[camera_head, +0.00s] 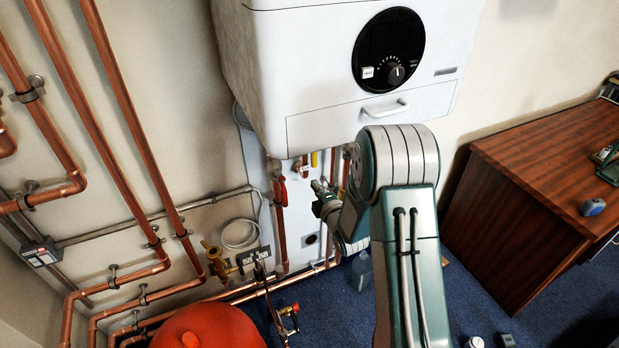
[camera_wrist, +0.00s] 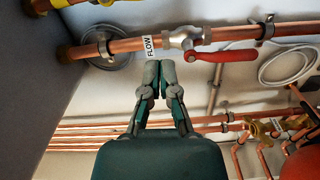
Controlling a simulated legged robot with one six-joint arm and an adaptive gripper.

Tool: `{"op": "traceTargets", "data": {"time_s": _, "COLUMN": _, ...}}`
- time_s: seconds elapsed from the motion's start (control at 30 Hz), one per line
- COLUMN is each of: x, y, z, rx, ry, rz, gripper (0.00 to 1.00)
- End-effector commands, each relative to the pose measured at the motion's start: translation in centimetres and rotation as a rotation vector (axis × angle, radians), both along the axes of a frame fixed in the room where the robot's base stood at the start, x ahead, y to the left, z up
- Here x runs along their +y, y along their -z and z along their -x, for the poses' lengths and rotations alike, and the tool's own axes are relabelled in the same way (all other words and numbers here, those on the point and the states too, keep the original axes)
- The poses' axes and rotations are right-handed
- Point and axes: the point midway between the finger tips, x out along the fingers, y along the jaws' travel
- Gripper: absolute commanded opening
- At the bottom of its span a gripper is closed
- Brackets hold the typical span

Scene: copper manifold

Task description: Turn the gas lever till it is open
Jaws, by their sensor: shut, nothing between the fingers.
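My gripper (camera_head: 318,188) is below the white boiler in the head view, reaching toward the pipes. In the wrist view its two fingers (camera_wrist: 158,72) are together, with nothing between them. A yellow part, perhaps the gas lever (camera_head: 314,160), shows just under the boiler. Yellow also shows at the top left edge of the wrist view (camera_wrist: 60,3), mostly cut off, so its turn cannot be told. Near the fingertips is a copper pipe labelled FLOW (camera_wrist: 151,46), with a valve and red lever (camera_wrist: 225,56). The fingers appear apart from the pipe.
The white boiler (camera_head: 330,60) hangs close above my gripper. Another red-handled valve (camera_head: 281,192) is on a pipe to its left. Copper pipes (camera_head: 130,130) line the left wall, with a brass valve (camera_head: 216,257) low down. A red vessel (camera_head: 208,328) stands below. A wooden desk (camera_head: 530,190) is at right.

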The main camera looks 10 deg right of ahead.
Motion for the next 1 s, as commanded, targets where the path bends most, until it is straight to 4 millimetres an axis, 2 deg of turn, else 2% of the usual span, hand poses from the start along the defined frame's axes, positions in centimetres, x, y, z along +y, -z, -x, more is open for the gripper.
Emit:
{"op": "traceTargets", "data": {"time_s": 0.13, "x": 0.0, "y": 0.0, "z": 1.7, "rx": 0.000, "ry": 0.000, "rz": 0.003, "gripper": 0.00}}
{"op": "traceTargets", "data": {"time_s": 0.43, "x": -0.6, "y": -0.4, "z": 2.1, "rx": 0.008, "ry": 0.003, "rz": -0.009, "gripper": 0.00}}
{"op": "traceTargets", "data": {"time_s": 0.73, "x": -0.5, "y": -4.5, "z": 2.3, "rx": 0.153, "ry": 0.059, "rz": -0.118, "gripper": 0.00}}
{"op": "traceTargets", "data": {"time_s": 1.0, "x": -0.8, "y": -8.1, "z": 3.9, "rx": 0.300, "ry": 0.147, "rz": -0.254, "gripper": 0.00}}
